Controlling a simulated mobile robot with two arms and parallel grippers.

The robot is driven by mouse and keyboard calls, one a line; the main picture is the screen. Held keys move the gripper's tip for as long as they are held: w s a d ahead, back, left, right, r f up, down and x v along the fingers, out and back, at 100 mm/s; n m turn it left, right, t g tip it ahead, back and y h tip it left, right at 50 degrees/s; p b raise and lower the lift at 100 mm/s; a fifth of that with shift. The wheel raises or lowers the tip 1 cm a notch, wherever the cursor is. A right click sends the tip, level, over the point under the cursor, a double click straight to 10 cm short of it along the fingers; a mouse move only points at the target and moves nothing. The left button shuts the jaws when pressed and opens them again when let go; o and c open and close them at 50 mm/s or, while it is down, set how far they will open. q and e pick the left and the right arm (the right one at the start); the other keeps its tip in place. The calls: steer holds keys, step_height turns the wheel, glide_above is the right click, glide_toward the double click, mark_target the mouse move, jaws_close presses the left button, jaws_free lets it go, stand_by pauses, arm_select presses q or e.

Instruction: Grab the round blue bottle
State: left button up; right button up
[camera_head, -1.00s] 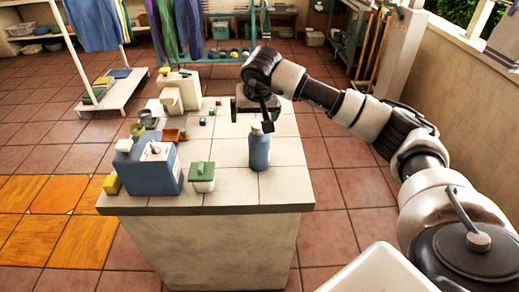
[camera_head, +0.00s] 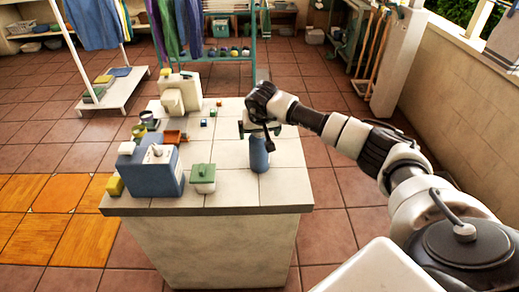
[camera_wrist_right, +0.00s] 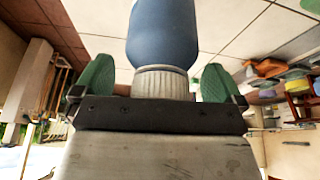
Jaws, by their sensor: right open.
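The round blue bottle (camera_head: 259,156) stands upright on the tiled counter (camera_head: 225,188), near its front right part. My left gripper is in neither view.
A blue box-shaped thing (camera_head: 152,174) and a small pot with a green lid (camera_head: 203,178) stand left of the bottle. A cream block (camera_head: 181,94), several small cubes and cups sit farther back. The counter right of the bottle is clear.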

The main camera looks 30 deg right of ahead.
steer(key=c, duration=1.4)
steer(key=shift+r, duration=0.1)
steer(key=shift+c, duration=1.1)
